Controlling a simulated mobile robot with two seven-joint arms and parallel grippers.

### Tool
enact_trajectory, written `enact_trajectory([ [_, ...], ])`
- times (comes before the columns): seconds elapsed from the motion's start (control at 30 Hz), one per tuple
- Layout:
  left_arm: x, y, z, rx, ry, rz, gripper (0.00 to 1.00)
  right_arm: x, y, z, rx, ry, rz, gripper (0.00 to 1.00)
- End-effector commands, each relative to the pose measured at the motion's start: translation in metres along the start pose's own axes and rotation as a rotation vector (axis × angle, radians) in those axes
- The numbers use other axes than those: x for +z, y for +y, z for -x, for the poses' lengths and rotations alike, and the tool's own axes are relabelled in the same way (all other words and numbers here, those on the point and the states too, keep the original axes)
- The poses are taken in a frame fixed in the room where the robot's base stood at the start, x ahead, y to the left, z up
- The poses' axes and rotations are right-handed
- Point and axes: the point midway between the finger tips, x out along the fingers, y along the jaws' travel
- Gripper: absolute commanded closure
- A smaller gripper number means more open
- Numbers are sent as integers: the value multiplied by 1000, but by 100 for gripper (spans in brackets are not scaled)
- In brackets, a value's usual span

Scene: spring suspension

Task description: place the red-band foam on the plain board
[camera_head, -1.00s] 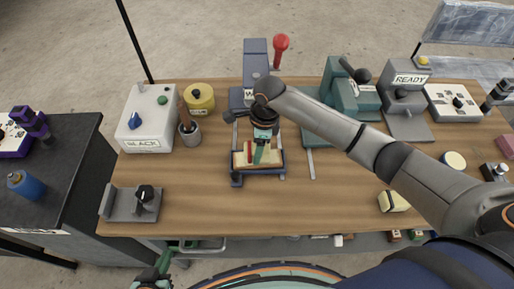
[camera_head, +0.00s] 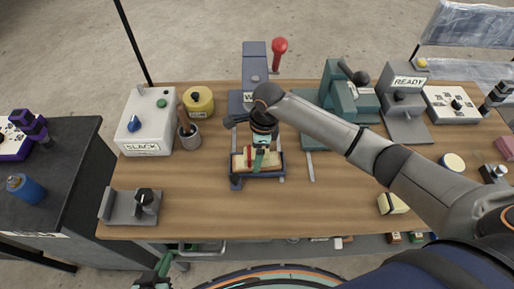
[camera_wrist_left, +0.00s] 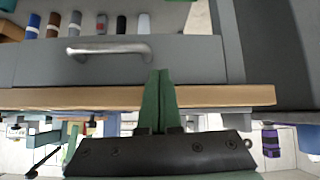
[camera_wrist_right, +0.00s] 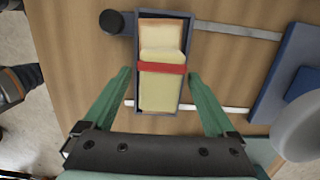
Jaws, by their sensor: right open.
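The red-band foam (camera_wrist_right: 162,88), a pale yellow block with a red strip across it, lies in a dark blue tray (camera_wrist_right: 189,40) in the right wrist view. A tan surface (camera_wrist_right: 160,27), likely the plain board, shows beyond the foam's far end; the foam hides the rest. My right gripper (camera_wrist_right: 160,72) is open, with one green finger on each side of the tray. In the head view my right gripper (camera_head: 259,158) is over the foam and partly hides it. My left gripper (camera_wrist_left: 160,75) is shut and empty, low before the table's front edge.
A cream block (camera_head: 392,203) lies on the right of the wooden table. A grey fixture (camera_head: 132,206) stands front left; a white box (camera_head: 147,125), yellow canister (camera_head: 199,101) and cup (camera_head: 190,136) stand behind. Teal and grey machines fill the back right. The front middle is clear.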

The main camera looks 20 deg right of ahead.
Motion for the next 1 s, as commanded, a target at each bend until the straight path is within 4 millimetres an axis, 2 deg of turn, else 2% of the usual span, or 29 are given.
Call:
enact_trajectory([
  [0.17,1,0,-1,0,0,0,100,1,-1,18,-2,-2,1,9],
  [0.4,1,0,-1,0,0,0,100,1,-1,71,-4,-3,1,9],
  [0.6,1,0,-1,0,0,0,100,1,0,106,-3,-2,1,9],
  [0.8,1,0,-1,0,0,0,100,0,0,122,-1,0,1,9],
  [1.0,1,0,-1,0,0,0,100,0,0,123,0,0,1,9],
])
